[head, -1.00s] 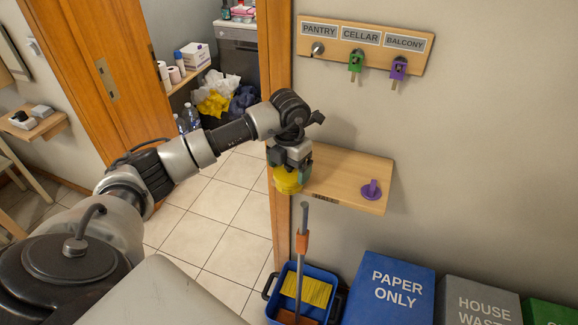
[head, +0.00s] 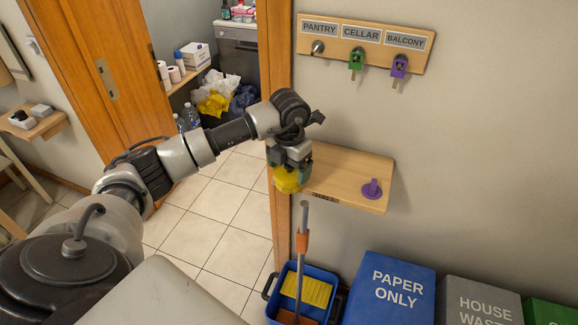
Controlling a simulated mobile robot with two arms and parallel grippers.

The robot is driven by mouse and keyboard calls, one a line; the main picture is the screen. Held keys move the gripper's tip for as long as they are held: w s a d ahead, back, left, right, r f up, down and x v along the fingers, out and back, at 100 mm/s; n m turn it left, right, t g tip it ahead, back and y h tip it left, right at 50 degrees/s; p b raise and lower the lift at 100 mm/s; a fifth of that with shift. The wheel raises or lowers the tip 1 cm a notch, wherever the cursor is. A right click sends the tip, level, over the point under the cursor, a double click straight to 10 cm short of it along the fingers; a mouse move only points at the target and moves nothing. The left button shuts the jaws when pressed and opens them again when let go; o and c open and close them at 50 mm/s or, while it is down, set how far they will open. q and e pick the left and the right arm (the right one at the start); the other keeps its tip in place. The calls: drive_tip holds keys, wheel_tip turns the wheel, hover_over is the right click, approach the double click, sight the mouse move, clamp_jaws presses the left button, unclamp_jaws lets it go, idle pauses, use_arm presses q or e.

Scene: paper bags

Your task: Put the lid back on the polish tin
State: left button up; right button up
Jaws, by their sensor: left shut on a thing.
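My left gripper (head: 290,160) points down at the left end of a wooden wall shelf (head: 345,177). It is shut on a round yellow thing (head: 287,183), which shows just below the fingers. I cannot tell whether this is the polish tin's lid, the tin, or both together, since the gripper covers its top and back. It overlaps the shelf's left edge in the picture, and I cannot tell whether it touches the shelf. No separate tin or lid shows elsewhere. My right gripper is out of view.
A small purple object (head: 372,189) stands at the shelf's right end. Keys hang on a labelled rack (head: 366,44) above. Below are a blue bucket (head: 270,310) with an upright handle (head: 304,225) and a blue paper bin (head: 392,290). The shelf's middle is clear.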

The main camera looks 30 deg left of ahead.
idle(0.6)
use_arm(q)
drive_tip(key=o, duration=0.7)
drive_tip(key=shift+r, duration=0.1)
drive_tip(key=shift+r+p, duration=2.15)
drive_tip(key=shift+r, duration=1.3)
clamp_jaws()
